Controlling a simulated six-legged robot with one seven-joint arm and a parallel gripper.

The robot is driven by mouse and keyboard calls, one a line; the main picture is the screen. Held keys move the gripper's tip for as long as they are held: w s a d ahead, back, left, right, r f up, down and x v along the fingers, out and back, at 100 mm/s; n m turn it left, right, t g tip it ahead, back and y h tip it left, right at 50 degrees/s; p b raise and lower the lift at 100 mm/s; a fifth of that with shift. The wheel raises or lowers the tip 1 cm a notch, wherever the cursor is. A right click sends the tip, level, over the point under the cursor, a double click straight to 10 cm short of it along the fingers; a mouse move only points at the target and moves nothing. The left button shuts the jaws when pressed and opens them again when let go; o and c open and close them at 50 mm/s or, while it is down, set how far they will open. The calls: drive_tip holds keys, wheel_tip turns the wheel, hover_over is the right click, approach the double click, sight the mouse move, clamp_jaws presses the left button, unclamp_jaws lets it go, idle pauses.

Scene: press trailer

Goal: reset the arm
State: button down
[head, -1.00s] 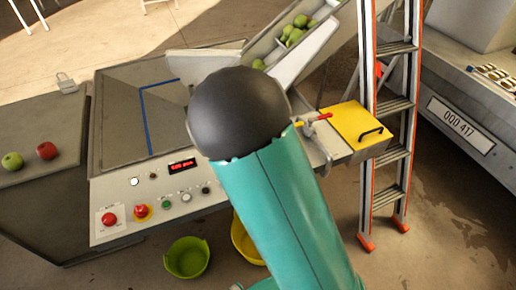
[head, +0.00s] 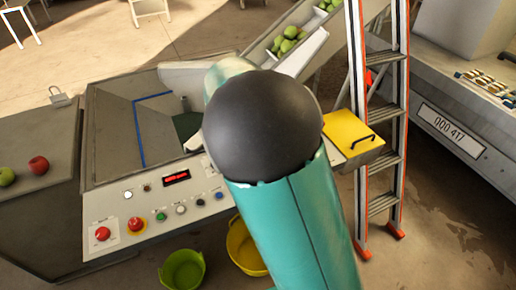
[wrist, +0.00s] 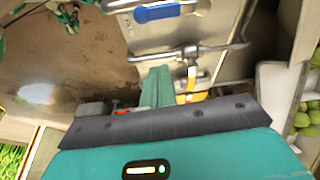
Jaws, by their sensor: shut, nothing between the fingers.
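My arm's teal link and black ball joint fill the middle of the head view and hide part of the machine. A second teal link shows behind the joint. My gripper's jaws (wrist: 158,87) show in the wrist view as a narrow teal pair, closed together with nothing held. They point toward metal rods (wrist: 190,52) and a blue handle (wrist: 157,12). I cannot tell whether they touch anything. In the head view the gripper is hidden behind my arm or cannot be made out.
The press machine's control panel (head: 158,211) stands ahead, with a chute of green fruit (head: 288,45) behind. A yellow lid (head: 350,131) and a ladder (head: 398,155) stand right. Green (head: 183,271) and yellow (head: 243,246) tubs sit below. Two apples (head: 38,165) lie left.

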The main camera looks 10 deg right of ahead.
drive_tip(key=shift+a+r, duration=0.15)
drive_tip(key=shift+r, duration=0.35)
drive_tip(key=s+r+n+t+y, duration=0.1)
drive_tip(key=s+r+n, duration=0.3)
drive_tip(key=s, duration=0.5)
drive_tip(key=s+d+r+n+t+y, duration=0.1)
drive_tip(key=s+r+n+t, duration=0.1)
drive_tip(key=s+r+n, duration=0.3)
drive_tip(key=s+d+r+n+t+y, duration=0.1)
drive_tip(key=s+r+n, duration=0.3)
drive_tip(key=s, duration=0.8)
drive_tip(key=shift+s+d+r+n+t+y, duration=0.2)
drive_tip(key=shift+s+n+t+y, duration=0.15)
drive_tip(key=shift+n, duration=0.55)
